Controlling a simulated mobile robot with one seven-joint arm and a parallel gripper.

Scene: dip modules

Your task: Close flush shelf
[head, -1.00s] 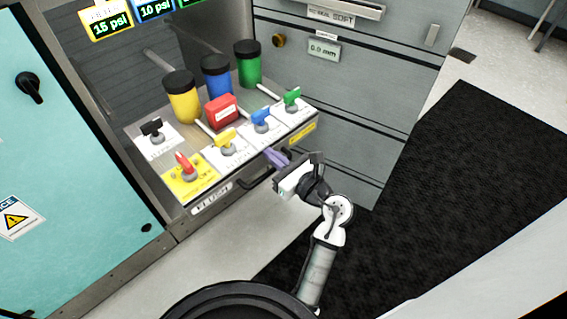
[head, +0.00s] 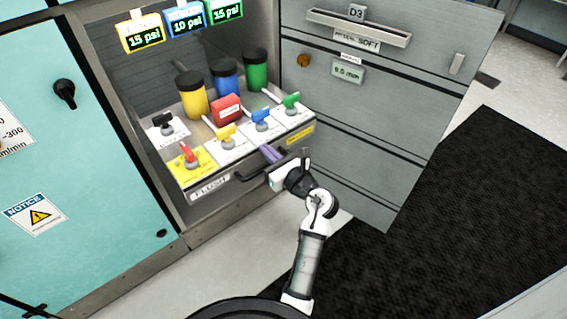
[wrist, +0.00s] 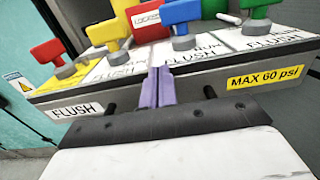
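The flush shelf (head: 209,187) is a grey pull-out with a FLUSH label on its front; it stands partly out of the cabinet. The label also shows in the wrist view (wrist: 77,109). A dark bar handle (head: 250,177) runs along its front, partly hidden by my gripper. My gripper (head: 271,154) has purple fingers held together, with no visible gap. In the wrist view the fingers (wrist: 157,88) point at the middle of the shelf front, between the handle posts. Contact with the front cannot be told for sure.
Coloured valves (head: 227,135), a red box (head: 226,108) and yellow, blue and green bottles (head: 192,97) stand on the shelf. A grey drawer panel (head: 390,110) is close on the right. A teal cabinet door (head: 90,130) is on the left. Dark mat (head: 480,210) lies clear at right.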

